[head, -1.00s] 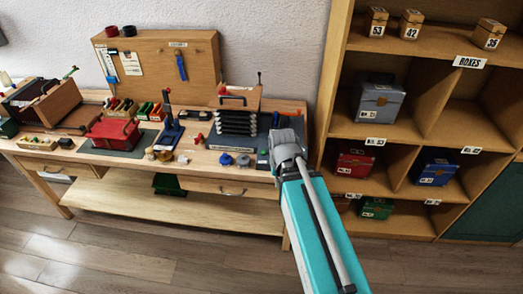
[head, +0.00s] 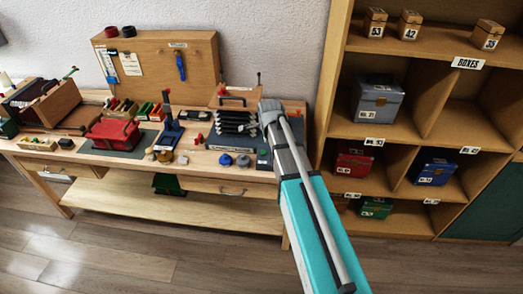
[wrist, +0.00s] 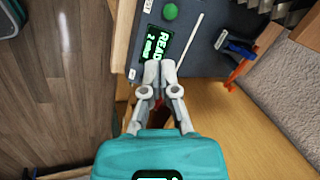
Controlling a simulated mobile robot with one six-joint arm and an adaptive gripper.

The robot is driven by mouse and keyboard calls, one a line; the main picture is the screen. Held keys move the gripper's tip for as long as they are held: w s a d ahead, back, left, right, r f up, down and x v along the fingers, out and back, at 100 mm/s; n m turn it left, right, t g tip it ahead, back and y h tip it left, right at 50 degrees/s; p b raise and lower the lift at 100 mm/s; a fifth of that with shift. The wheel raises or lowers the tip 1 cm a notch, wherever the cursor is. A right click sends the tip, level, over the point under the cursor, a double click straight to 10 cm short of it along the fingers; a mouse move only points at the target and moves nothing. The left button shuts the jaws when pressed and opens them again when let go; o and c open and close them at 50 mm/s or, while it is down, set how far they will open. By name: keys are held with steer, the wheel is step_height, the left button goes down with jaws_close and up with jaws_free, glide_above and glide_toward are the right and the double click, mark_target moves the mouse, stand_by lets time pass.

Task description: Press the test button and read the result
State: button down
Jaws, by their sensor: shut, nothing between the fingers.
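A round green button (wrist: 170,11) sits on a dark panel (wrist: 205,55) at the top of the wrist view. Below it is a small display (wrist: 157,43) with green lettering that starts "READ"; my fingers hide part of it, and the smaller second line is hard to make out. My gripper (wrist: 160,66) is shut and empty, its tips over the display's lower edge, apart from the button in the picture.
A pale thin rod (wrist: 189,42) and a blue clamp part (wrist: 236,46) with an orange piece lie right of the display. The wooden bench holds a red box (head: 112,132) and several small parts. A box shelf (head: 420,130) stands close on the right.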

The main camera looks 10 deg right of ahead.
mark_target(264, 152)
steer(key=shift+w+r+m, duration=0.1)
steer(key=shift+w+m, duration=0.5)
steer(key=shift+w, duration=0.2)
steer(key=b+x, duration=1.3)
steer(key=x, duration=0.1)
steer(key=shift+w+r, duration=0.1)
steer(key=shift+w, duration=0.05)
stand_by(0.4)
stand_by(0.4)
steer(key=shift+b+x, duration=0.95)
steer(key=shift+b, duration=0.05)
steer(key=shift+d, duration=0.1)
